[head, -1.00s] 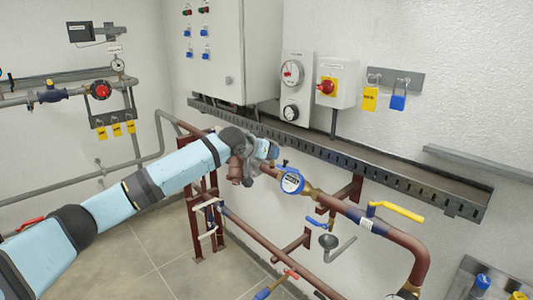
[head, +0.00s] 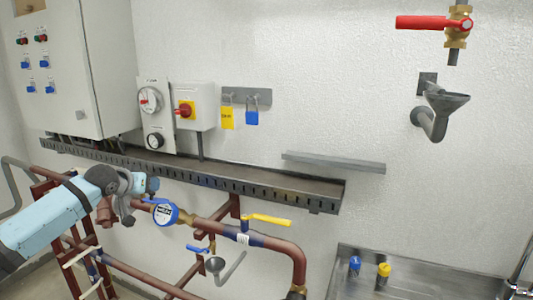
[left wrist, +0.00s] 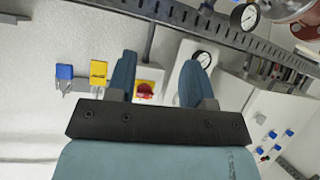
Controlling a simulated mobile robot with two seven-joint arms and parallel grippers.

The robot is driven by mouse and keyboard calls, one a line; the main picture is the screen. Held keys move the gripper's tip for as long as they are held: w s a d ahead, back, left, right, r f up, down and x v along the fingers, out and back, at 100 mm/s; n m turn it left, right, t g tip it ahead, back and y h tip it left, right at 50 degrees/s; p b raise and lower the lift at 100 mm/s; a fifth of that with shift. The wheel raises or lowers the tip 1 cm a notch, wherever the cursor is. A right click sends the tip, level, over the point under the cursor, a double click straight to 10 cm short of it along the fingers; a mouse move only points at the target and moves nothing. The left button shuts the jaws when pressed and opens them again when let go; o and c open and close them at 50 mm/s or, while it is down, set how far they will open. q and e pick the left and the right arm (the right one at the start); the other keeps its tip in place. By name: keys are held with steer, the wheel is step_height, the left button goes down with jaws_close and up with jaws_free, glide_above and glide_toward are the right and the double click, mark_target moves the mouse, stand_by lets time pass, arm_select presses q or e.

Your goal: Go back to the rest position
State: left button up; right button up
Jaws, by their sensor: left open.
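My left arm comes in from the left in the head view, over the brown pipework. My left gripper (head: 150,184) is at its end, by the blue round meter (head: 165,214) on the pipe; whether they touch I cannot tell. In the left wrist view my left gripper (left wrist: 158,80) shows two blue fingers spread apart with nothing between them. The red and yellow switch (left wrist: 145,90) shows in the background between them. My right gripper is not in view.
A slotted cable tray (head: 200,177) runs along the wall above the pipes. A yellow-handled valve (head: 267,219) is on the pipe. A grey control cabinet (head: 60,80) hangs at left. A steel sink (head: 410,286) is at lower right. A red-handled valve (head: 425,22) is at upper right.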

arm_select(q)
steer(key=s+d+f+m+g+h, duration=0.1)
steer(key=s+d+f+g, duration=0.1)
steer(key=s+d+f, duration=0.75)
steer(key=s+d+f+m+g, duration=0.2)
steer(key=s+d+f, duration=0.5)
steer(key=s+f, duration=0.55)
steer(key=s+a+f+n+g+y, duration=0.1)
steer(key=s+a, duration=0.2)
steer(key=s, duration=0.8)
steer(key=s+a+f+n+g+y, duration=0.1)
steer(key=s+a+f+g+y, duration=0.1)
steer(key=s, duration=0.8)
steer(key=s+a+f+n+g+y, duration=0.1)
steer(key=s+a, duration=0.2)
steer(key=s, duration=0.8)
steer(key=w+d+f+t+h+p, duration=0.1)
steer(key=w+d+f+t, duration=0.1)
steer(key=f, duration=0.3)
steer(key=w+d+f+m+t+h+p, duration=0.1)
steer(key=w+d+f+t+h, duration=0.1)
steer(key=w+d+f+t, duration=0.1)
steer(key=shift+w+d+f+t, duration=0.25)
steer(key=shift+d+f+t, duration=0.75)
steer(key=shift+f, duration=0.8)
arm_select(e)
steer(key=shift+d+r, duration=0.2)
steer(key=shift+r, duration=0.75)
